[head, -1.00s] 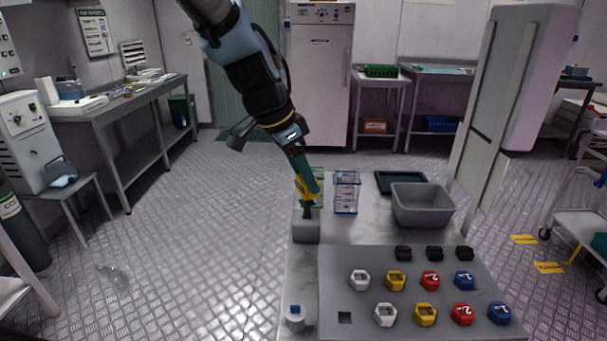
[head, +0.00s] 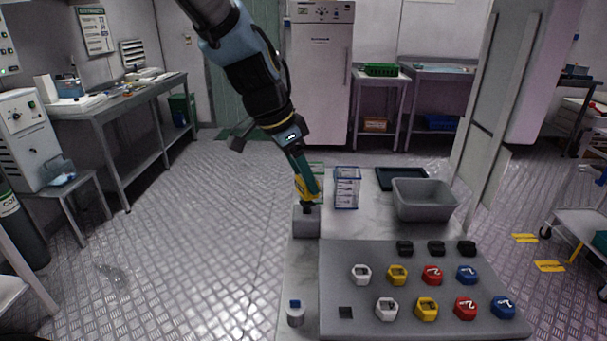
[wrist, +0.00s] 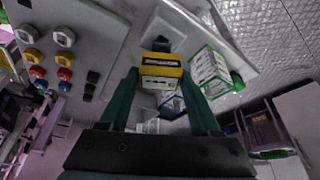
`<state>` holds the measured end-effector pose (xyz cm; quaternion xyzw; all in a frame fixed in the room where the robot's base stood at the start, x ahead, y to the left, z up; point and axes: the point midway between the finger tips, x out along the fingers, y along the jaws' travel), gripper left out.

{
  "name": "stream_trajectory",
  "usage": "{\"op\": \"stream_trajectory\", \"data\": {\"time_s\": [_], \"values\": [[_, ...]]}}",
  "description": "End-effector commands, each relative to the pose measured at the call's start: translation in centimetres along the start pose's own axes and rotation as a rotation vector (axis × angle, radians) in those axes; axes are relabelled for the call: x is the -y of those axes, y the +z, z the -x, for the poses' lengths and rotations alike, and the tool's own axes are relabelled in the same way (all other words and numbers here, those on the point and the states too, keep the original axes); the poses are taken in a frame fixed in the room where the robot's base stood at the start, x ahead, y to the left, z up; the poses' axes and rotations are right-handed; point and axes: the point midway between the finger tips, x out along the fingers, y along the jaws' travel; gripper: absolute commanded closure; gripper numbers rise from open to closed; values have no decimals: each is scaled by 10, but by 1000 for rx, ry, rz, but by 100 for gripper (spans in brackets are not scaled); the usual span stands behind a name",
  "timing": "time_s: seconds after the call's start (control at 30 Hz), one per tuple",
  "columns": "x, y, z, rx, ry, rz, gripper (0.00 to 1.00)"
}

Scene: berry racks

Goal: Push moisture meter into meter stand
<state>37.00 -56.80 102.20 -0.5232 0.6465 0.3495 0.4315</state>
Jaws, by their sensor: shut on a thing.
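The yellow moisture meter (head: 314,186) is between the teal fingers of my gripper (head: 303,176), which is shut on it. Its dark lower end (head: 307,205) points down and meets the top of the grey block-shaped meter stand (head: 306,224); how deep it sits is hidden. The meter leans slightly in the head view. In the wrist view the meter's yellow and dark end (wrist: 160,68) shows between the fingertips, with the grey stand (wrist: 165,33) just beyond it.
A clear blue-edged rack (head: 346,187) stands close right of my gripper, with a green-edged one partly behind the gripper. A grey bin (head: 424,201) and dark tray (head: 398,178) lie farther right. A board (head: 365,326) with coloured knobs fills the front.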

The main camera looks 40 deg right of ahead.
Motion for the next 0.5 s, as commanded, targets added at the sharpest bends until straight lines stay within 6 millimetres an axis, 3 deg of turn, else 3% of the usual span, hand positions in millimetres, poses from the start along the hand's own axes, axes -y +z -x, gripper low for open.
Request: {"op": "stream_trajectory", "data": {"time_s": [0.5], "values": [[0,6,-15,0,0,0,100]]}}
